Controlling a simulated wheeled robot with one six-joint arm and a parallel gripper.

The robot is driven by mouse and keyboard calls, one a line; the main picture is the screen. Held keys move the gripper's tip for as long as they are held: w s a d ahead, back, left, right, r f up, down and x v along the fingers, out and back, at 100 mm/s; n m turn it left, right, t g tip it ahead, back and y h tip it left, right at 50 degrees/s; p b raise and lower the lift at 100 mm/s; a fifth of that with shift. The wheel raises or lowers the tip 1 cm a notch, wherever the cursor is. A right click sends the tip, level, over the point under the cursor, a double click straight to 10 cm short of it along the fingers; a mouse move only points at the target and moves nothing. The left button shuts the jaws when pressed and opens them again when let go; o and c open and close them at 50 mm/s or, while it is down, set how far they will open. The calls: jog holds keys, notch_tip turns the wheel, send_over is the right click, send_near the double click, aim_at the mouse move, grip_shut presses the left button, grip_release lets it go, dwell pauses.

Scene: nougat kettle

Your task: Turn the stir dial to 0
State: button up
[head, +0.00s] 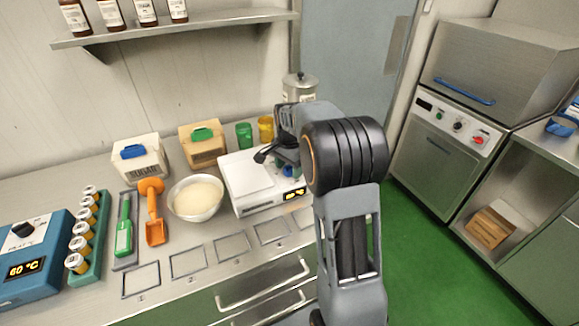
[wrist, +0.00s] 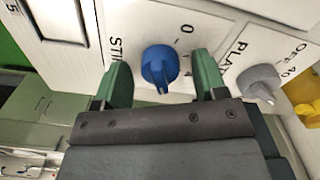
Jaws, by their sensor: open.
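The stir dial (wrist: 160,64) is a blue knob on the white panel of the stirrer (head: 240,188). The letters STI show left of it, a 0 stands above and right of it, and another mark, partly hidden by a finger, lies to its right. A pale pointer mark shows at the dial's lower edge, away from the 0. My gripper (wrist: 161,70) is open, its green fingers on either side of the dial. I cannot tell whether they touch it. In the head view my arm hides most of the dial area.
A grey PLATE dial (wrist: 258,83) sits close to the right finger. On the counter, a white bowl (head: 196,198) and an orange scoop (head: 153,212) stand left of the stirrer. A yellow thing (wrist: 303,95) is at the wrist view's right edge.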

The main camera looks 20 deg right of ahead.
jog(key=c, duration=0.9)
